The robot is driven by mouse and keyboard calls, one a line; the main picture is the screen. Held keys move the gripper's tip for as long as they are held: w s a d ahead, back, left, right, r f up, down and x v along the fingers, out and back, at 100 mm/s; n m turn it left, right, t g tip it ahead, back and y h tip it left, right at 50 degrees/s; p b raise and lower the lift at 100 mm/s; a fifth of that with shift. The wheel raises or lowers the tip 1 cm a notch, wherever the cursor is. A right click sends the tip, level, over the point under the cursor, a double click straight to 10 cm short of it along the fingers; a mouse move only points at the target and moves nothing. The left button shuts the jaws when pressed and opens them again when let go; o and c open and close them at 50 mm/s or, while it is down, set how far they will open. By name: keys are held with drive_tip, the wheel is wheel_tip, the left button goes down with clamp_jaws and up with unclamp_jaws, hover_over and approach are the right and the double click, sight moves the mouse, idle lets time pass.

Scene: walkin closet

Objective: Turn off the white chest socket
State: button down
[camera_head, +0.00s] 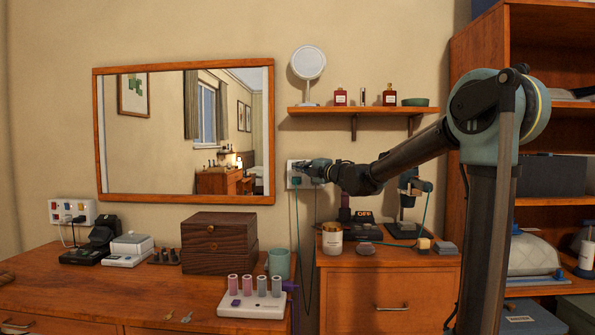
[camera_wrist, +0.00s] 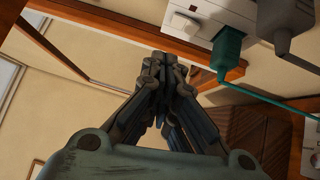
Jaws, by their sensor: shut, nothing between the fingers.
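A white wall socket (camera_head: 291,180) is mounted above the small wooden chest (camera_head: 385,262), below the wall shelf. In the wrist view the white socket (camera_wrist: 202,27) is at the top, with a green plug (camera_wrist: 228,60) and a grey plug (camera_wrist: 290,22) in it. A small white rocker switch (camera_wrist: 184,25) shows on its face; I cannot tell its setting. My gripper (camera_head: 300,168) is in front of the socket in the head view and hides part of it. In the wrist view my gripper (camera_wrist: 163,62) has its fingers together and empty, apart from the switch in the picture.
A second white socket (camera_head: 71,212) with coloured switches is on the left wall. A jar (camera_head: 332,239), a dark device reading OFF (camera_head: 364,214) and a stand (camera_head: 405,229) crowd the chest top. Cords hang beneath the chest socket. The shelf (camera_head: 355,111) is above.

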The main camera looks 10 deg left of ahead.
drive_tip(key=v, duration=0.8)
drive_tip(key=shift+r, duration=0.7)
drive_tip(key=shift+s, duration=0.15)
